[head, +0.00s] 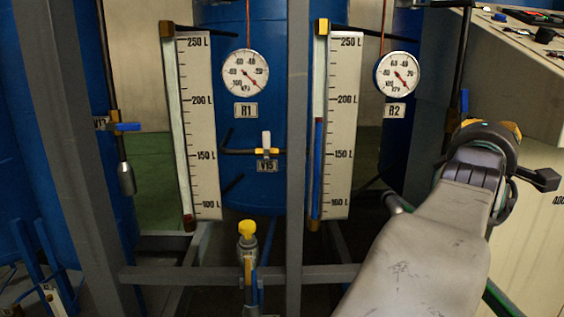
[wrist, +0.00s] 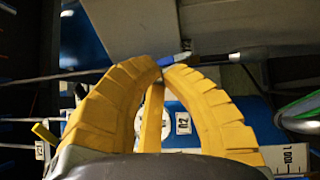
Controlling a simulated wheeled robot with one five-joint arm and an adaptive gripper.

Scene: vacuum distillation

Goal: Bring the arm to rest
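My gripper (wrist: 163,66) shows in the wrist view with its yellow ribbed fingers curving inward and their tips together, with nothing plainly held between them. A blue lever (wrist: 173,60) with a pale and dark rod beside it appears just past the tips; I cannot tell whether they touch. In the head view my grey arm reaches up from the lower right, its wrist in front of the panel at the right. The fingers are mostly hidden there behind the wrist.
Gauges R1 (head: 245,77) and R2 (head: 397,73) hang on blue tanks. Two level scales (head: 199,125) (head: 342,125) stand beside grey frame posts (head: 297,160). Valve V15 (head: 266,146) sits between them, with a yellow-topped valve (head: 247,231) below. A pale console (head: 525,75) is close at the right.

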